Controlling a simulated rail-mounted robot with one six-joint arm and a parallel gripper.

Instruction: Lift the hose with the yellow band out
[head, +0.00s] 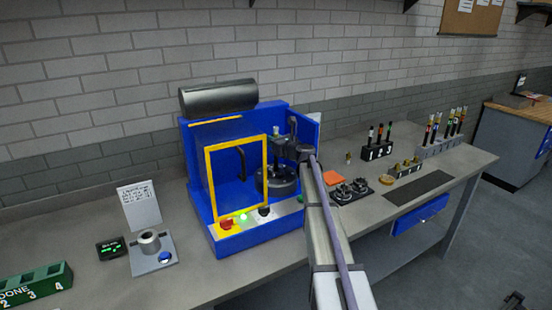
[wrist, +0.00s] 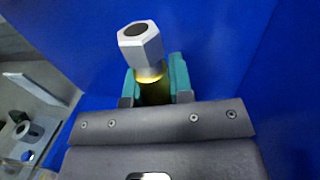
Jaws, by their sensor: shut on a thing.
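The hose with the yellow band shows in the wrist view as a silver hex end fitting (wrist: 141,46) with a yellow band (wrist: 149,76) just below it and a dark body under that. My gripper (wrist: 155,87) has its teal fingertips on either side of the dark body, just below the band, and is shut on it. Blue walls of the machine surround it. In the head view my arm reaches into the right side of the blue machine (head: 202,205). There the gripper and hose are too small and covered to make out. The hose's lower end is hidden.
The machine has a yellow-framed door (head: 208,180), a dark round fixture (head: 276,182) inside and a lit green button (head: 243,217). Racks with several hoses (head: 440,148) stand at the right. A grey stand (head: 152,258) and a green DONE rack (head: 38,284) are at the left.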

